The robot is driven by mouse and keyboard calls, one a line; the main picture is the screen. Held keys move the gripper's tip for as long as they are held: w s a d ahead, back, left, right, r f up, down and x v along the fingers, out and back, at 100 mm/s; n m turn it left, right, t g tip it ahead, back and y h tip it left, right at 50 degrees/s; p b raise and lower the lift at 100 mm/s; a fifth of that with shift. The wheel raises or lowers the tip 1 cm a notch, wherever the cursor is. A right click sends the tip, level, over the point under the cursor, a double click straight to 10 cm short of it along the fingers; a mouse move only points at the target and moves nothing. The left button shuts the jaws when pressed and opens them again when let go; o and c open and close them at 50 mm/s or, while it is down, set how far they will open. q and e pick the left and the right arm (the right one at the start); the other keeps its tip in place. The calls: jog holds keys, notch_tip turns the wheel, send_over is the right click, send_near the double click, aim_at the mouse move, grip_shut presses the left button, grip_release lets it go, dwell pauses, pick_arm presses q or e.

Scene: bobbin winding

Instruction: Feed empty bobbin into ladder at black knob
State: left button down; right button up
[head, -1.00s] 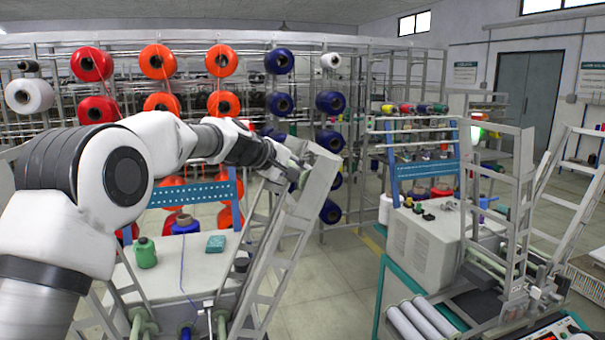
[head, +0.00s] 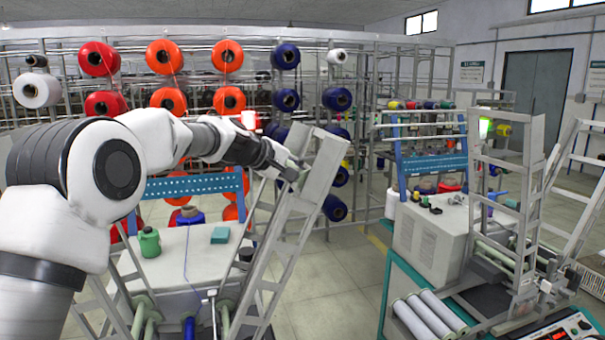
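My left arm reaches in from the left, and its gripper (head: 291,171) is at the upper end of a grey slanted ladder frame (head: 318,185). The fingers are small and dark against the ladder; I cannot tell whether they are open or shut, or whether a bobbin is between them. A black knob (head: 246,254) sits lower down, at the left side of this ladder, by the white machine top. No empty bobbin can be made out clearly. My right gripper is not in view.
A green bottle-like cone (head: 150,242), a teal box (head: 220,235) and a blue spool (head: 190,216) stand on the white machine top (head: 175,265). A second winding machine (head: 430,235) with its own ladder is at the right. Clear floor (head: 340,270) lies between.

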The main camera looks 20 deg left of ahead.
pick_arm(q)
jog(key=shift+s+a+f+b, duration=0.1)
jog(key=shift+a+f+b, duration=0.1)
jog(key=shift+f+b, duration=0.25)
jog(key=shift+s+a+f+b, duration=0.1)
jog(key=shift+a+f+b, duration=0.05)
jog(key=shift+f+b, duration=0.2)
jog(key=shift+f, duration=0.1)
jog(key=f+b, duration=0.1)
jog(key=a+f+b, duration=0.1)
jog(key=s+f+b, duration=0.1)
jog(key=f+b, duration=0.1)
jog(key=shift+a, duration=0.25)
jog(key=shift+r, duration=0.1)
jog(key=c, duration=0.7)
grip_release()
jog(key=shift+o, duration=0.2)
